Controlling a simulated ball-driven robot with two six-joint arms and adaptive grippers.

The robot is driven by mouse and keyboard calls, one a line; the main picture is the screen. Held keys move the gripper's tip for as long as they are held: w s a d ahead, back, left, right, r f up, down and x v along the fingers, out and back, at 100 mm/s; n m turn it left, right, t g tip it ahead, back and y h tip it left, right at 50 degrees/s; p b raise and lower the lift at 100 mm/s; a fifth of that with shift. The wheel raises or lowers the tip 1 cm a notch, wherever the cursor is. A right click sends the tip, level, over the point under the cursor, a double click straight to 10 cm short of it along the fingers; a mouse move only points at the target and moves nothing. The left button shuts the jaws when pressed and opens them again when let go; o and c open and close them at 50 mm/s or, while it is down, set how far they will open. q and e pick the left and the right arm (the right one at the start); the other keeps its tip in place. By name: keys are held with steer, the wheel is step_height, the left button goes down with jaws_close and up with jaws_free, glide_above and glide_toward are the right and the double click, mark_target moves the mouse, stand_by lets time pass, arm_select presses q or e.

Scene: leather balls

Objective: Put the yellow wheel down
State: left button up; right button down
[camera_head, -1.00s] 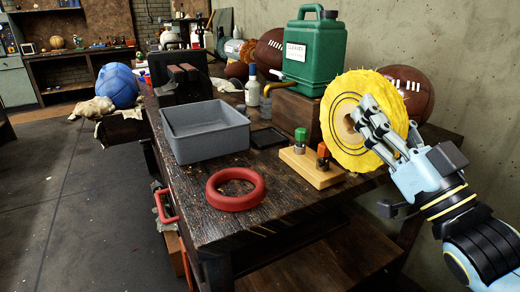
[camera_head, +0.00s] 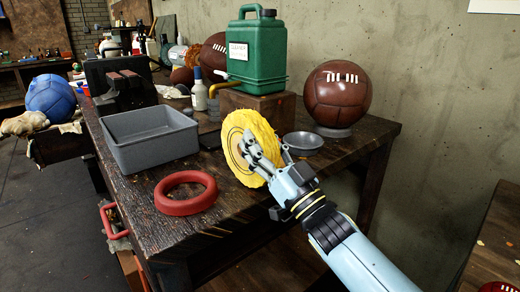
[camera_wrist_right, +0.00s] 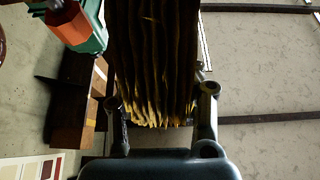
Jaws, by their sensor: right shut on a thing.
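The yellow wheel (camera_head: 236,124) is a ruffled, layered cloth disc with dark rings. It stands on edge, facing left, above the right half of the dark wooden bench (camera_head: 225,215). My right gripper (camera_head: 254,158) is shut on it near its centre, from the right side. In the right wrist view the wheel's dark, layered edge (camera_wrist_right: 155,60) is between the two fingers (camera_wrist_right: 160,105). I cannot tell whether its lower edge touches the bench top. My left gripper is not in view.
A red ring (camera_head: 186,207) and a grey bin (camera_head: 150,157) are left of the wheel. A grey dish (camera_head: 303,139) and a brown ball on a stand (camera_head: 337,94) are to the right. A green jug (camera_head: 257,50) stands on a wooden block behind.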

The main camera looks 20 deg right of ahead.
steer(key=shift+f, duration=0.15)
steer(key=shift+f, duration=0.2)
steer(key=c, duration=1)
jaws_free()
steer(key=shift+o, duration=0.2)
